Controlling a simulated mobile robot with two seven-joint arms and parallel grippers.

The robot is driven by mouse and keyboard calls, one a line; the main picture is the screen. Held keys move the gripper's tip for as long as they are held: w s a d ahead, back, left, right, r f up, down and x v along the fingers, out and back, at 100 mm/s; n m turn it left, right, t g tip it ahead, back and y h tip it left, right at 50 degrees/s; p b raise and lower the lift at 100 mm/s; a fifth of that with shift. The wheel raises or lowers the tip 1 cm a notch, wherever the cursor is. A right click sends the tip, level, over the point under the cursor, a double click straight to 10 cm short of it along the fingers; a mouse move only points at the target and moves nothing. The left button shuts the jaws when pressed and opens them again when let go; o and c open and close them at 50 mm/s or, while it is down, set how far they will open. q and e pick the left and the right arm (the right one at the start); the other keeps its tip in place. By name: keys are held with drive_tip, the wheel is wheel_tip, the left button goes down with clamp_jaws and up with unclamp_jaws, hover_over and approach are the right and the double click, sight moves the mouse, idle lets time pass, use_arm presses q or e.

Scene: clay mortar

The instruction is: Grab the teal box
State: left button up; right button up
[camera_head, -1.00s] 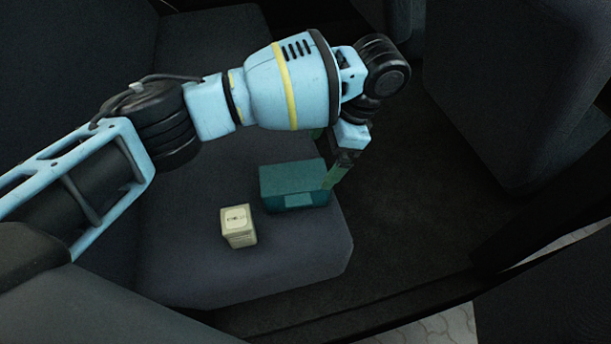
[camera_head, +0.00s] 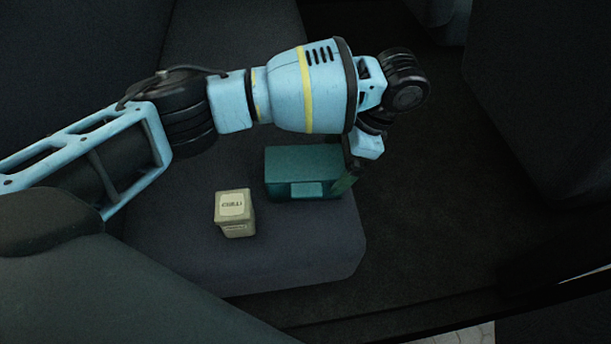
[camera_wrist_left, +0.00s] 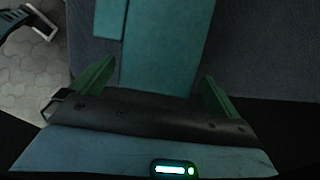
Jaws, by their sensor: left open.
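The teal box (camera_head: 290,162) lies on the dark seat, near its right edge in the head view. My left gripper (camera_head: 346,178) is at the box's right end, with its green fingers partly hidden by the wrist. In the left wrist view the teal box (camera_wrist_left: 165,55) runs in between the two open green fingers of my left gripper (camera_wrist_left: 158,69).
A small cream box (camera_head: 235,213) with a printed label stands on the seat (camera_head: 290,260), left of and nearer than the teal box. The dark floor (camera_head: 430,220) right of the seat is clear. Other dark seats stand at the upper right.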

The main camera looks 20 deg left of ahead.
use_arm(q)
drive_tip(key=b+x, duration=0.1)
drive_tip(key=x, duration=0.3)
drive_tip(key=shift+s+r+b, duration=0.1)
drive_tip(key=shift+s+b, duration=0.1)
drive_tip(key=shift+b, duration=0.15)
drive_tip(key=shift+s+a+f, duration=0.1)
drive_tip(key=shift+a+f, duration=0.15)
drive_tip(key=shift+f, duration=0.25)
drive_tip(key=c, duration=1.1)
drive_tip(key=shift+c, duration=0.2)
drive_tip(key=shift+r, duration=0.15)
